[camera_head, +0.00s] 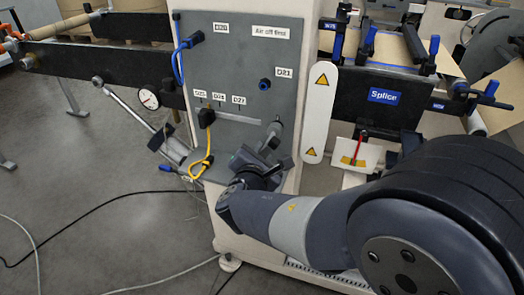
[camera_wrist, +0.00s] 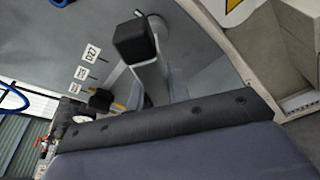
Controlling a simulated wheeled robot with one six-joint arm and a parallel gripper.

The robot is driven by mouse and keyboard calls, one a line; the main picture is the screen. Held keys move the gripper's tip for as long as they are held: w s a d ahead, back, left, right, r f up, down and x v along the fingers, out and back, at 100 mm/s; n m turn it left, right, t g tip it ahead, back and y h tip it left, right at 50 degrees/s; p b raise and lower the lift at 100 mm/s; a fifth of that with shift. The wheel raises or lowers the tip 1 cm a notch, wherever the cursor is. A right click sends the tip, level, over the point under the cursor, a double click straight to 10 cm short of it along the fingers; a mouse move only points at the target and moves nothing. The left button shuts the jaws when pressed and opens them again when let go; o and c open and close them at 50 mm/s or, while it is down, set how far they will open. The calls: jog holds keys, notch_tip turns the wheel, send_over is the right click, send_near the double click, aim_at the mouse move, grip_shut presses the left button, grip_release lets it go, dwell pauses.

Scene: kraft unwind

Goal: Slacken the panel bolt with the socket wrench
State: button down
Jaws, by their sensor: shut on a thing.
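My gripper (camera_head: 266,154) is at the lower right of the grey panel (camera_head: 232,62), reached in from the lower right. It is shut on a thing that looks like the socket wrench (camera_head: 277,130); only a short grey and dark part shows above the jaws. In the wrist view, a black fingertip and grey finger of my gripper (camera_wrist: 140,45) stand in front of the panel, with a small metal piece (camera_wrist: 158,22) beside the tip. The panel bolt cannot be made out. Whether the wrench touches it is hidden.
A black plug (camera_head: 207,118) with a yellow cable (camera_head: 205,158) sits left of my gripper. A blue hose (camera_head: 178,62) enters the panel top left; a blue-black fitting (camera_head: 264,85) is above. A white guard (camera_head: 319,112) with warning triangles stands right. Cables lie on the floor.

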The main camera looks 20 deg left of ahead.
jog(key=shift+r, duration=0.1)
jog(key=shift+r+n+p, duration=0.1)
jog(key=shift+n+p, duration=0.2)
jog(key=shift+p, duration=0.6)
jog(key=shift+n+h+p, duration=0.4)
jog(key=shift+n+p, duration=0.2)
jog(key=shift+p, duration=0.05)
jog(key=shift+f, duration=0.2)
jog(key=shift+r, duration=0.1)
jog(key=shift+r+n+p, duration=0.1)
jog(key=shift+n+p, duration=0.3)
jog(key=shift+p, duration=0.55)
jog(key=shift+f+n+h+p, duration=0.2)
jog(key=shift+n+h+p, duration=0.2)
jog(key=shift+p, duration=0.15)
